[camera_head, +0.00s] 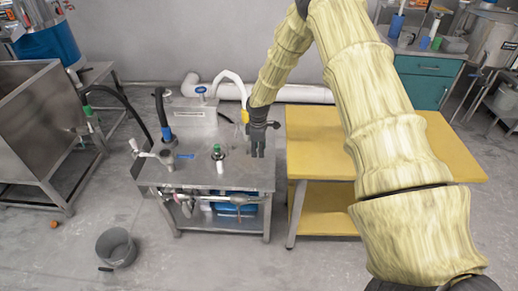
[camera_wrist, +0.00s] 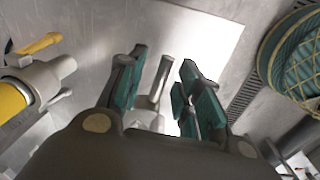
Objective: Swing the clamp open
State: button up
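My gripper (camera_head: 258,148) points down at the right end of the steel bench (camera_head: 205,178) in the head view. In the wrist view my gripper (camera_wrist: 164,88) is open, with its two teal-padded fingers apart. A grey metal lever-like part (camera_wrist: 157,85) shows between the fingers. It may belong to the clamp, but I cannot tell for sure, nor whether the fingers touch it. A metal fitting with a yellow section (camera_wrist: 12,98) lies to the left in the wrist view. In the head view the clamp cannot be made out.
A yellow-topped table (camera_head: 310,150) stands close to the right of the bench. A green-topped fitting (camera_head: 218,153) and a valve with a dark hose (camera_head: 163,130) rise from the bench top. A grey bucket (camera_head: 116,247) stands on the floor. A rounded green netted object (camera_wrist: 295,60) is at right.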

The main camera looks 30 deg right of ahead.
notch_tip(320, 180, up, 12)
jog(key=shift+s+a, duration=0.15)
jog(key=shift+s, duration=0.15)
dwell(0.3)
jog(key=shift+f, duration=0.1)
dwell(0.4)
